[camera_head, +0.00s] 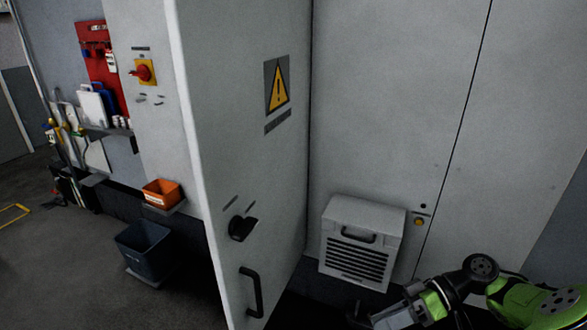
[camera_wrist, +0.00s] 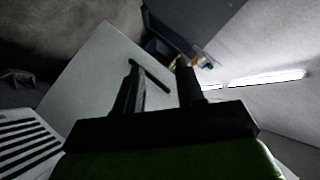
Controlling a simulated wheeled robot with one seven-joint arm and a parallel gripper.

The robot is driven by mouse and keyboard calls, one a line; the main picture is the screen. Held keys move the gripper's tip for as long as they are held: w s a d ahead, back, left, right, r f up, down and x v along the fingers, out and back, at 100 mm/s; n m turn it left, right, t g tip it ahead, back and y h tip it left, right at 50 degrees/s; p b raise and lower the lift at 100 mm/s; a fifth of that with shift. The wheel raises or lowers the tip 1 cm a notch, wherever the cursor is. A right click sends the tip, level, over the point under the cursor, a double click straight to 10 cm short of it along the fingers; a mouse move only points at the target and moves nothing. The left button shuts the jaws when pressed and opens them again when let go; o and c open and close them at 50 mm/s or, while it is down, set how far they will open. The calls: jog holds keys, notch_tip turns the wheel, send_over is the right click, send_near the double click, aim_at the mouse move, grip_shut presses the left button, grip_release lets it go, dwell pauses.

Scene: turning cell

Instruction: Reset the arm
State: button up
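My arm, green and black, shows at the lower right in the head view. My gripper (camera_head: 362,312) is at the bottom edge there, low in front of the grey cabinet and below the vented box. In the wrist view my gripper (camera_wrist: 161,78) shows two dark fingers standing apart with a gap between them. Nothing is held between the fingers. Part of the gripper is dark and hard to make out in the head view.
A grey cabinet door (camera_head: 245,130) with a black handle (camera_head: 252,291) stands open at the centre. A vented box (camera_head: 361,240) is on the panel right of it. An orange bin (camera_head: 162,193) and a blue bin (camera_head: 143,247) are at left. Floor at far left is mostly clear.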

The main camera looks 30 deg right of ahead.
jog(key=w+a+r+m+g+h, duration=0.1)
jog(key=w+a+r+g+h, duration=0.2)
jog(key=a, duration=0.4)
jog(key=w+a+r+m+g+h, duration=0.1)
jog(key=w+a+g+h, duration=0.25)
jog(key=a, duration=0.35)
jog(key=s+a+r+m+t+h, duration=0.2)
jog(key=s+a+r+t+h, duration=0.3)
jog(key=s+a+r+t, duration=0.2)
jog(key=shift+a+t+h, duration=0.25)
jog(key=shift+t+h, duration=0.1)
